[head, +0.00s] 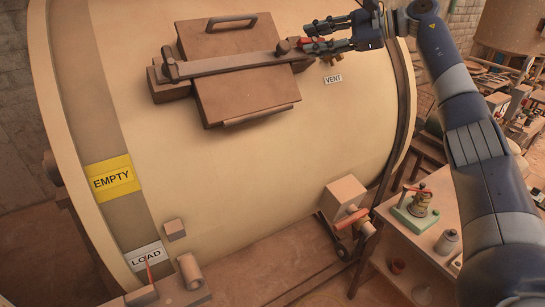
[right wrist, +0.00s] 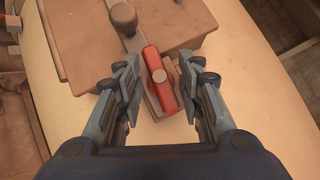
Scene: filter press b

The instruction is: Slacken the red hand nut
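The red hand nut (right wrist: 167,97) is a red bar with a pale round boss at its middle, at the end of the clamp bar. In the head view its red edge (head: 304,41) shows at the clamp bar's right end, mostly hidden by my gripper. My right gripper (right wrist: 159,70) is open, with one finger on each side of the nut and a visible gap on both sides. In the head view the right gripper (head: 318,37) reaches in from the right at the nut. The clamp bar (head: 228,63) lies across the brown hatch cover (head: 215,42). My left gripper is not in view.
The cream drum (head: 270,145) fills the middle, with a vent fitting (head: 331,60) just below my right gripper. A red-handled valve (head: 351,218) sits low on the right.

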